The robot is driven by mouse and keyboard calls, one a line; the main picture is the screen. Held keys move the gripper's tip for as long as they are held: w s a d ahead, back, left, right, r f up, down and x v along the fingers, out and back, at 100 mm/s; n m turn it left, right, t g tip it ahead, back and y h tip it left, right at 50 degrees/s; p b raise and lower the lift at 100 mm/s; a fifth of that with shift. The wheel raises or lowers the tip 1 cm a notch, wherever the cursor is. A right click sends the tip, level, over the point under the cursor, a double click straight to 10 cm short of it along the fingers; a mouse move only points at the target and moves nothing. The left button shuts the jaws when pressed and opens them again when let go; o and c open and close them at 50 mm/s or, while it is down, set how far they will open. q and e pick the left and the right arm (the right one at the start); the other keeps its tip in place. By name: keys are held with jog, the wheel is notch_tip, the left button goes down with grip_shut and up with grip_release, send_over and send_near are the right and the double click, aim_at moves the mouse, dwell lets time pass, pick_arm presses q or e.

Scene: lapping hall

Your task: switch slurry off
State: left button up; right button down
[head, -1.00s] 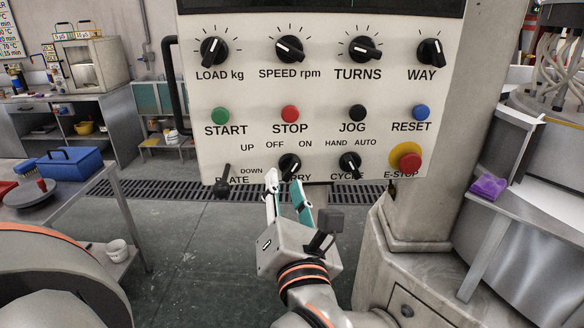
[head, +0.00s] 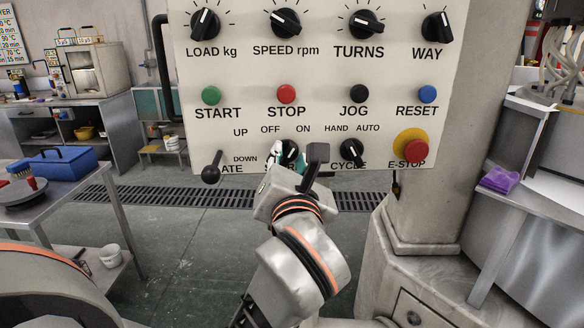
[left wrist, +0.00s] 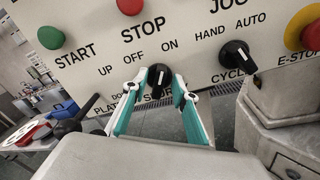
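The slurry knob (head: 289,148) is a black rotary knob on the lower row of the cream control panel (head: 320,70), below the OFF and ON marks. In the left wrist view the knob (left wrist: 159,76) shows between the two fingers, with its pointer line near upright; which mark it is set to I cannot tell. My left gripper (head: 287,160) is at the knob, its teal-and-white fingers apart, one on each side. It also shows open in the left wrist view (left wrist: 156,88). Contact with the knob is not clear. The gripper hides most of the SLURRY label in the head view.
The plate lever (head: 211,167) stands close to the left of the gripper. The cycle knob (head: 352,150) and red E-stop (head: 414,148) are to its right. Start (head: 211,95) and stop (head: 286,94) buttons are above. A table with a blue box (head: 62,162) stands at left.

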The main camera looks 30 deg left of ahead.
pick_arm(q)
jog(key=shift+w+a, duration=0.1)
jog(key=shift+w, duration=0.05)
grip_shut()
pick_arm(e)
jog(key=shift+w+d+r, duration=0.1)
jog(key=shift+w, duration=0.2)
